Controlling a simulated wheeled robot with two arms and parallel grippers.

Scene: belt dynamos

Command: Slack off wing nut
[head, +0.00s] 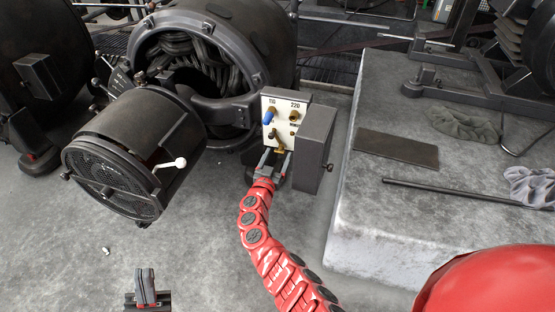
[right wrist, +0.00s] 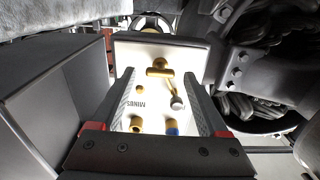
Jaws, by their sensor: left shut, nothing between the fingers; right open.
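The brass wing nut (right wrist: 159,71) stands on a white terminal panel, with its wings spread sideways in the right wrist view. In the head view it is a small brass spot (head: 280,150) low on the panel (head: 283,104), partly hidden by my right gripper. My right gripper (head: 276,160) is open in front of the panel. In the right wrist view its two fingers (right wrist: 160,80) lie on either side of the wing nut, with visible gaps to it. My left gripper (head: 146,288) is shut and empty, low over the floor at the bottom left.
The panel also carries brass posts, a blue-capped post (head: 268,117) and a small dark-ended lever. A grey box (head: 313,150) stands close at the panel's right. A dark cylindrical machine (head: 135,152) with a white-knobbed lever stands left. A concrete plinth (head: 350,222) holds a rod and rags.

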